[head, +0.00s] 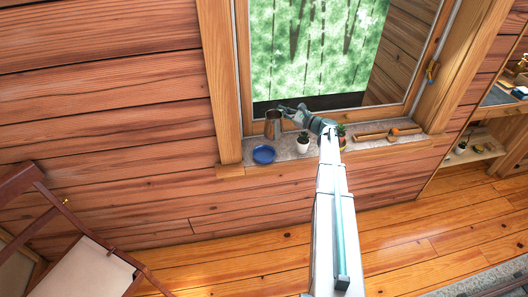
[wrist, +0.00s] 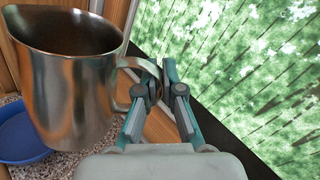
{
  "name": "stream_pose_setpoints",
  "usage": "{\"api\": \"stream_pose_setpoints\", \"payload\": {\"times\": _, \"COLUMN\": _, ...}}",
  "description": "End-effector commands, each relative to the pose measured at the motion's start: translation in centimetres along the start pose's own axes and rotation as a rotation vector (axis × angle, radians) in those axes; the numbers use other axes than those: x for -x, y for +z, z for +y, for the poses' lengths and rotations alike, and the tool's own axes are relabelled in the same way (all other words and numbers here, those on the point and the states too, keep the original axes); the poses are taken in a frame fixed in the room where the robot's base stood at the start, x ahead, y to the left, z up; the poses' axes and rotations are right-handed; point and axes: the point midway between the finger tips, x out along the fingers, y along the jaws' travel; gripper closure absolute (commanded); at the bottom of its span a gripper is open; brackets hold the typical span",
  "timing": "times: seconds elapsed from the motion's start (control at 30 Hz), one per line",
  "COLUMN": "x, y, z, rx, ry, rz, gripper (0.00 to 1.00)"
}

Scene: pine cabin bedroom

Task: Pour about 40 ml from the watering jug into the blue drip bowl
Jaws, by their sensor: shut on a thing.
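The watering jug (head: 273,125) is a brushed steel pitcher with a spout and a loop handle, near the left end of the window sill. It looks roughly upright; I cannot tell whether its base touches the sill. In the wrist view the jug (wrist: 72,88) fills the left side, and its inside is dark with no liquid level visible. My gripper (wrist: 160,80) is shut on the jug's handle; in the head view my gripper (head: 284,109) reaches in from the right. The blue drip bowl (head: 263,155) sits on the sill's front left; the jug partly covers the bowl (wrist: 18,136) in the wrist view.
A white-potted plant (head: 303,143) stands on the stone sill (head: 285,151) right of the bowl, below my arm. Another small plant (head: 341,132) and wooden-handled tools (head: 404,131) are farther right. The window frame (head: 220,80) rises close left of the jug.

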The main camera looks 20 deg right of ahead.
Motion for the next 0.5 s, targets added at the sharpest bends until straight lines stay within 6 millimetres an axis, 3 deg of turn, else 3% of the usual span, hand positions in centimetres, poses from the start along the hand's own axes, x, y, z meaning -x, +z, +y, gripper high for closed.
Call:
{"api": "stream_pose_setpoints", "payload": {"times": 0.03, "x": 0.0, "y": -0.3, "z": -1.2, "rx": -0.002, "ry": -0.010, "rz": 0.003, "gripper": 1.00}}
{"api": "stream_pose_setpoints", "payload": {"times": 0.2, "x": 0.1, "y": -1.0, "z": -2.8, "rx": -0.005, "ry": -0.028, "rz": 0.011, "gripper": 1.00}}
{"api": "stream_pose_setpoints", "payload": {"times": 0.5, "x": 0.2, "y": -1.2, "z": -3.2, "rx": -0.006, "ry": -0.034, "rz": 0.013, "gripper": 1.00}}
